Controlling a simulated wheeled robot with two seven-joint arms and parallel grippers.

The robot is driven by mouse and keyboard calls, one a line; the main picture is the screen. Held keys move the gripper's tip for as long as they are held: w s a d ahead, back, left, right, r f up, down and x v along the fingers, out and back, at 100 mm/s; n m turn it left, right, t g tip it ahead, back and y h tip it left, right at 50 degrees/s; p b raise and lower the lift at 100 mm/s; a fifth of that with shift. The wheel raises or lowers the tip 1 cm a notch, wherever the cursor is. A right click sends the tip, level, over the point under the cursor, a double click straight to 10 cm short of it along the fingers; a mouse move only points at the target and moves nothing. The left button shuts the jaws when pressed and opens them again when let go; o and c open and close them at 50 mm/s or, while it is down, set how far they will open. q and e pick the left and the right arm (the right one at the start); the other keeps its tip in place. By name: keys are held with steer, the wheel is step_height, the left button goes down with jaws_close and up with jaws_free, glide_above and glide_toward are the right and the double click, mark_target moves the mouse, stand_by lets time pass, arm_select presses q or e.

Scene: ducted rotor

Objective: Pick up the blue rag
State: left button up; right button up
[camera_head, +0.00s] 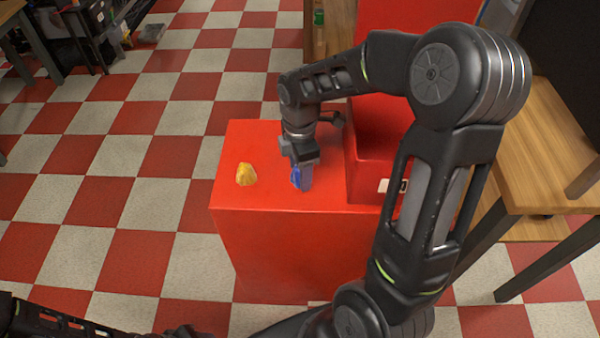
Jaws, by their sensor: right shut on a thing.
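The blue rag (295,177) is a small blue bundle on or just above the top of the red box (262,199); I cannot tell whether it touches the surface. My right gripper (303,184) points down over the box and is shut on the rag. Its fingers and wrist hide part of the rag.
A yellow rag-like bundle (246,175) lies on the box, left of my right gripper. A taller red block (378,150) rises just right of it. A wooden table (545,150) stands at the right.

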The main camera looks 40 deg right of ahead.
step_height(320, 180, up, 10)
steer(key=shift+r+p, duration=0.1)
steer(key=shift+p, duration=0.5)
stand_by(0.4)
steer(key=o, duration=0.7)
steer(key=c, duration=0.5)
steer(key=shift+s+a, duration=0.1)
steer(key=shift+c, duration=0.2)
